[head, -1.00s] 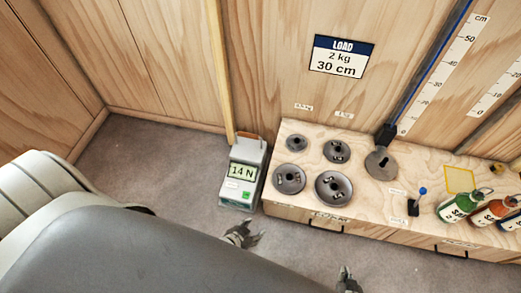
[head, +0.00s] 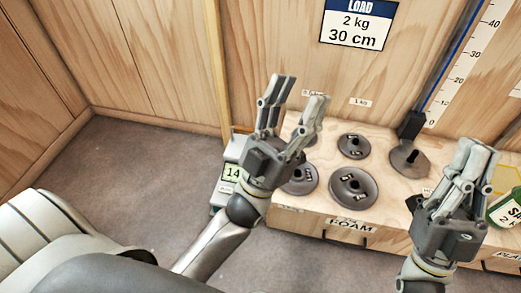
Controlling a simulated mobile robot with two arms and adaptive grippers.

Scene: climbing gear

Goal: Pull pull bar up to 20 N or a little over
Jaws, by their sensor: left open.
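A grey force gauge (head: 226,188) stands on the floor against the left end of the wooden bench. Its display (head: 232,172) shows 14, and the unit is hidden behind my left gripper. A pale yellow vertical strip (head: 216,70) runs down the wall to the gauge. I cannot make out a pull bar; the gauge's top is partly covered by my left gripper. My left gripper (head: 296,90) is raised in front of the gauge and bench, open and empty, fingers pointing up. My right gripper (head: 474,160) is over the bench's right part; its fingers overlap, so its opening is unclear.
Round grey weights (head: 354,188) lie on the bench (head: 395,212). A slotted disc (head: 409,160) hangs below a dark holder by the cm scale (head: 460,65). A LOAD sign (head: 357,24) reads 2 kg, 30 cm. A green bottle (head: 507,208) is at right.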

